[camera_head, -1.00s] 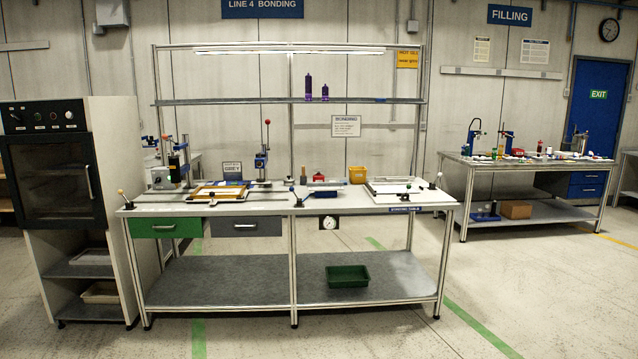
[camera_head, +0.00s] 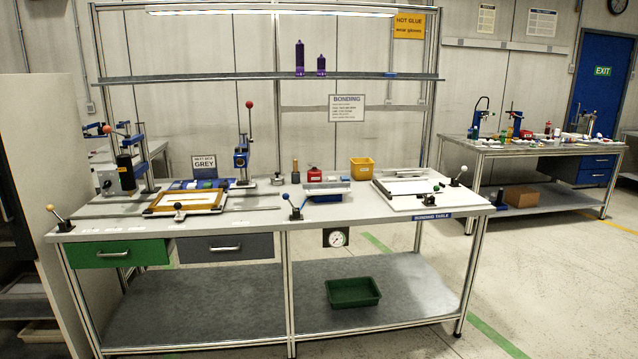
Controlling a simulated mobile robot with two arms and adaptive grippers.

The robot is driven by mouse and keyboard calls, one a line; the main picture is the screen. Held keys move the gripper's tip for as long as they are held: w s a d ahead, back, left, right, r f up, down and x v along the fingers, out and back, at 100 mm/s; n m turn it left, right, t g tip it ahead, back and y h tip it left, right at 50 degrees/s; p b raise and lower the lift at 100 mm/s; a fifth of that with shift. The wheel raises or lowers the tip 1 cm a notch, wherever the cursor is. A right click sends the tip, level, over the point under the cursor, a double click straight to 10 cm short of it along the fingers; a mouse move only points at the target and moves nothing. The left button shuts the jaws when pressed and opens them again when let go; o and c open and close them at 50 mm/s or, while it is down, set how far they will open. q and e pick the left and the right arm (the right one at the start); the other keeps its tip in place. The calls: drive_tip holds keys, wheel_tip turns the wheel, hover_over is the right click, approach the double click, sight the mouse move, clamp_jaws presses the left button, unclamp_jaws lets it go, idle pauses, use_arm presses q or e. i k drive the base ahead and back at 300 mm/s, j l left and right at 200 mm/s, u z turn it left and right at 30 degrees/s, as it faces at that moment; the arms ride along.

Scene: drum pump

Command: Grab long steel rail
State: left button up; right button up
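A long thin grey bar (camera_head: 252,209) lies on the bonding table (camera_head: 350,212), near the front edge by a wooden frame (camera_head: 186,201); it looks like the steel rail, but it is too small to be sure. A shorter, wider grey bar (camera_head: 326,187) rests on a blue holder near the table's middle. Neither of my grippers is in view.
A lever press (camera_head: 122,172), a red-knobbed press (camera_head: 242,150) and a yellow bin (camera_head: 362,168) stand on the table. A white fixture (camera_head: 415,192) is at its right. A shelf (camera_head: 270,77) hangs above. A grey-white cabinet (camera_head: 45,150) stands left. Floor at right is open.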

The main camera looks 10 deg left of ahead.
sight(346, 185)
drive_tip(key=i+j, duration=0.4)
drive_tip(key=i, duration=0.15)
drive_tip(key=i+j, duration=0.35)
drive_tip(key=i, duration=0.15)
drive_tip(key=i+l+u, duration=0.1)
drive_tip(key=i, duration=0.15)
